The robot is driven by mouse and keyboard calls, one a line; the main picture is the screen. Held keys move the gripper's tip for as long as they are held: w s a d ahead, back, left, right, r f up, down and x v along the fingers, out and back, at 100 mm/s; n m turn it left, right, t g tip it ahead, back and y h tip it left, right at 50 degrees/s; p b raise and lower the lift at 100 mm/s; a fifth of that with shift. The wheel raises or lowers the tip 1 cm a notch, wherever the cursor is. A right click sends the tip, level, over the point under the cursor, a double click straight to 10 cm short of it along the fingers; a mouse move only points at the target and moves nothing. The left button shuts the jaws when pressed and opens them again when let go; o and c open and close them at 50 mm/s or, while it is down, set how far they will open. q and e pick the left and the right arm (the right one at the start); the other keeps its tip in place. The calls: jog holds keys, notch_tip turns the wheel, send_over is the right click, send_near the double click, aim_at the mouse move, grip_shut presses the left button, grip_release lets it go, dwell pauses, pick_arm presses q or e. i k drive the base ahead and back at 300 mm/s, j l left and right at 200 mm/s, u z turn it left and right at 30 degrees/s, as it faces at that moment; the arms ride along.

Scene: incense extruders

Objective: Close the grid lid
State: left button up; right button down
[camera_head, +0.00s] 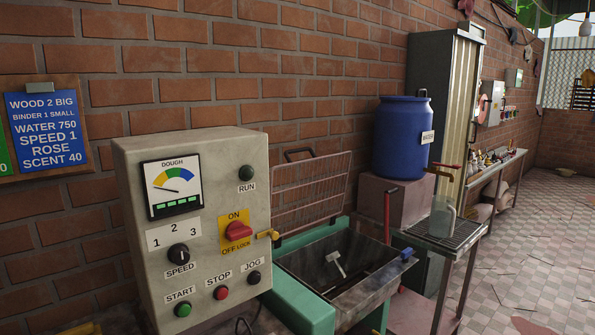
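The grid lid (312,192) is a wire grille in a thin frame with a dark handle (298,152) at its top edge. It stands raised and open, leaning back near the brick wall, behind the metal trough (375,288). The trough's top is uncovered. A pale T-shaped paddle or tool (336,263) shows inside it above a dark bottom. The trough sits in a green frame (300,302).
A grey control box (203,160) with dial, knobs and buttons stands left of the trough. Its red switch (238,231) sits on a yellow plate. Right are a blue barrel (402,137), a red lever (387,215) and a small metal table (455,232). Tiled floor lies open at far right.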

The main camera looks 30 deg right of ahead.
aim_at(278, 243)
jog(key=l+u, duration=0.15)
jog(key=u, duration=0.2)
jog(key=l+u, duration=0.2)
jog(key=u, duration=0.15)
jog(key=l+u, duration=0.3)
jog(key=k+l+u, duration=0.1)
jog(key=l+u, duration=0.15)
jog(key=l, duration=0.15)
jog(key=k+l+u, duration=0.35)
jog(key=l, duration=0.25)
jog(key=k+l, duration=0.1)
jog(key=l, duration=0.2)
jog(key=k+l+u, duration=0.15)
jog(key=l, duration=0.2)
